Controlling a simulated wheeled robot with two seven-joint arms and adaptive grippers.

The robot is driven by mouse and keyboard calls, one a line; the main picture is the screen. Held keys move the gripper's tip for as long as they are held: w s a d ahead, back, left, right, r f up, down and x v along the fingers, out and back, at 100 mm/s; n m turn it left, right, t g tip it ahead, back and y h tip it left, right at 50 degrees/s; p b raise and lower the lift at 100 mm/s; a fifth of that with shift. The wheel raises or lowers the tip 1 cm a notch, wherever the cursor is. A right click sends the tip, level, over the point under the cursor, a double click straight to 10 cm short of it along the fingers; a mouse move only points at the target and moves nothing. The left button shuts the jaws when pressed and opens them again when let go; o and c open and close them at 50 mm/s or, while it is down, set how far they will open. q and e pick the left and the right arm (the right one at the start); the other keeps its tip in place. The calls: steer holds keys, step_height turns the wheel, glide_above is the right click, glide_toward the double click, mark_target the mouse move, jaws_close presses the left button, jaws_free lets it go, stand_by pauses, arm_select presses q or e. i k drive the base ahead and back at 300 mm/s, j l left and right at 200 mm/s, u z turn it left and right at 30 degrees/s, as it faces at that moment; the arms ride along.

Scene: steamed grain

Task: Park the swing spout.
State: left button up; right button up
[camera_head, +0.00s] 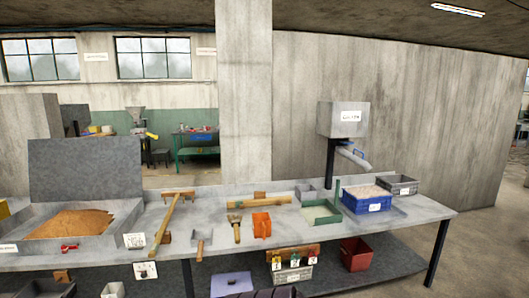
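The swing spout (355,157) is a short pale grey chute with a blue part at its upper end. It hangs under a grey box-shaped hopper (343,122) with a white label, next to a dark post (331,160). The spout slopes down to the right, and its lower end is above and behind a blue crate (367,204) filled with pale material. I cannot tell whether the end is directly over the crate. Neither of my grippers is in view.
Below are a red bin (356,254) and other containers. Floor is clear at right.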

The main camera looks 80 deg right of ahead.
mark_target(365, 164)
steer(key=z, duration=3.6)
steer(key=i+l+z, duration=0.1)
steer(key=i+l, duration=0.35)
steer(key=i, duration=0.15)
steer(key=i+l+z, duration=0.15)
steer(key=i+l, duration=0.25)
steer(key=i, duration=0.15)
